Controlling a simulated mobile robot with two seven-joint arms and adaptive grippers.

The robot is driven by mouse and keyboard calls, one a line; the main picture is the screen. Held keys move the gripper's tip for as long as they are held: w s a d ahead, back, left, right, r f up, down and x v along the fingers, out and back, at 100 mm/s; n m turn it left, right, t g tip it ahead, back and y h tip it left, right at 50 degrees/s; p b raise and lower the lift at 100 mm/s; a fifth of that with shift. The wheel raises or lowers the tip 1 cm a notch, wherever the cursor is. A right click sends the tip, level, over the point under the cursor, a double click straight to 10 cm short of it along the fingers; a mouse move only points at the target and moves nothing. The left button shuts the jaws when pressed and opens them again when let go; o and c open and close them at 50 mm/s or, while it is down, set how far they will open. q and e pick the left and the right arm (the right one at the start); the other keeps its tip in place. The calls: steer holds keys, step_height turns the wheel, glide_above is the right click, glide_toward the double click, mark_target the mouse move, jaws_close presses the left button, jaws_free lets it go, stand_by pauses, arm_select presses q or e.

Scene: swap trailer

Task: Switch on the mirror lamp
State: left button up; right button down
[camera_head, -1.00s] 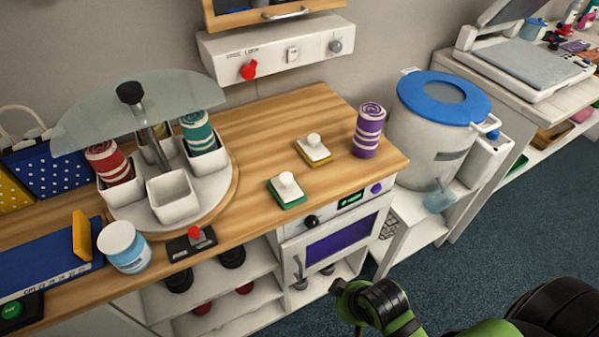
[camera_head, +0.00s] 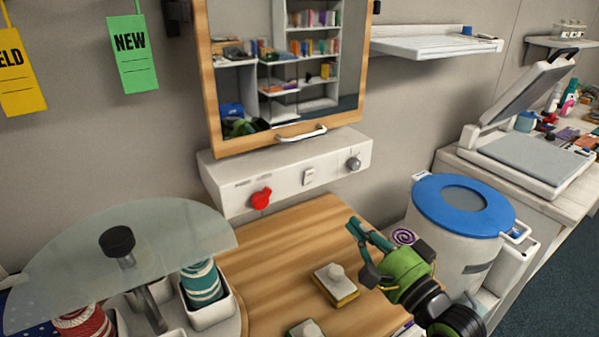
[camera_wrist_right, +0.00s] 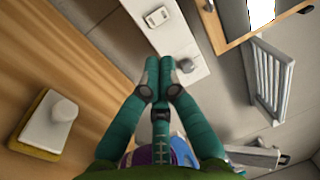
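The wood-framed mirror (camera_head: 285,60) hangs on the wall with a white handle on its lower edge. Below it is a white control panel (camera_head: 285,180) with a red knob (camera_head: 261,199), a small white rocker switch (camera_head: 308,176) and a grey knob (camera_head: 354,163). In the right wrist view the rocker switch (camera_wrist_right: 157,17) and grey knob (camera_wrist_right: 186,65) lie ahead of the fingers. My right gripper (camera_head: 352,225) is below the grey knob, apart from the panel. Its fingertips (camera_wrist_right: 160,62) are together with nothing between them. My left gripper is out of view.
A white block on a yellow base (camera_head: 335,285) sits on the wooden counter (camera_head: 275,265). A purple roll is partly hidden behind my right gripper. A white bin with a blue lid (camera_head: 432,205) stands to the right. A carousel with a glass top (camera_head: 180,235) is at left.

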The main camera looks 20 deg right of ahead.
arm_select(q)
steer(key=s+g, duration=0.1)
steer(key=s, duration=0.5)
arm_select(e)
steer(key=p, duration=0.2)
glide_toward(310, 174)
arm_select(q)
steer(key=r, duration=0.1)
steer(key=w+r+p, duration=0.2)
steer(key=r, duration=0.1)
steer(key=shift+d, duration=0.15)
arm_select(e)
steer(key=w, duration=0.4)
steer(key=w+a, duration=0.1)
steer(key=w, duration=0.2)
steer(key=shift+r, duration=0.4)
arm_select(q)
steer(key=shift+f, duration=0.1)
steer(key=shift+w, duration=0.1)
